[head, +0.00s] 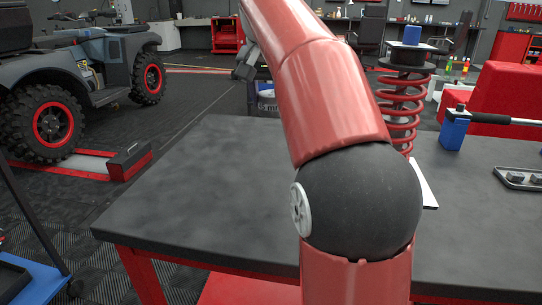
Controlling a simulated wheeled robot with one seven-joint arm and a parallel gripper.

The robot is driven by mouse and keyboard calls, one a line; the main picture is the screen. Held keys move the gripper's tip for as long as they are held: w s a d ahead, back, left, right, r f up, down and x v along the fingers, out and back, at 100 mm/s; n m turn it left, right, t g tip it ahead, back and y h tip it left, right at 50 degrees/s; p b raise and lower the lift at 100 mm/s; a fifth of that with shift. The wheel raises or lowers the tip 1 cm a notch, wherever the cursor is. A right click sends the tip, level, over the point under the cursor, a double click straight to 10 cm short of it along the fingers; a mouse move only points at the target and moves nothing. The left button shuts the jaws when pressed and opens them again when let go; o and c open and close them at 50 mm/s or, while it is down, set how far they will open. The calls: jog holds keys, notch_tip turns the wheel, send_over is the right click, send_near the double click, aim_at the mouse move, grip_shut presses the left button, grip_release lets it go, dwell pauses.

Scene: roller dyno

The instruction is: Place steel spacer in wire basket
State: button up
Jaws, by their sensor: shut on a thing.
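A small grey end part of my arm, which looks like my gripper (245,66), shows at the upper left of my red arm, in the background beyond the table's far edge. It is mostly hidden behind the arm. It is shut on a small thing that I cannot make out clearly. I cannot pick out the steel spacer for certain. No wire basket is recognisable in the head view; my arm covers much of the middle.
The dark table (190,185) is bare on its left. On its right are a red coil spring (402,105) topped by a blue block (411,35), a blue-based tool (453,132) and a small tray (507,181) with dark pieces. A quad bike (90,65) stands at left.

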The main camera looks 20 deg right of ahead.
jog(key=b, duration=0.3)
send_near(272, 166)
jog(key=x, duration=0.5)
jog(key=shift+w+d+f, duration=0.1)
jog(key=shift+f, duration=0.05)
jog(key=shift+f, duration=0.15)
jog(key=o, duration=1.2)
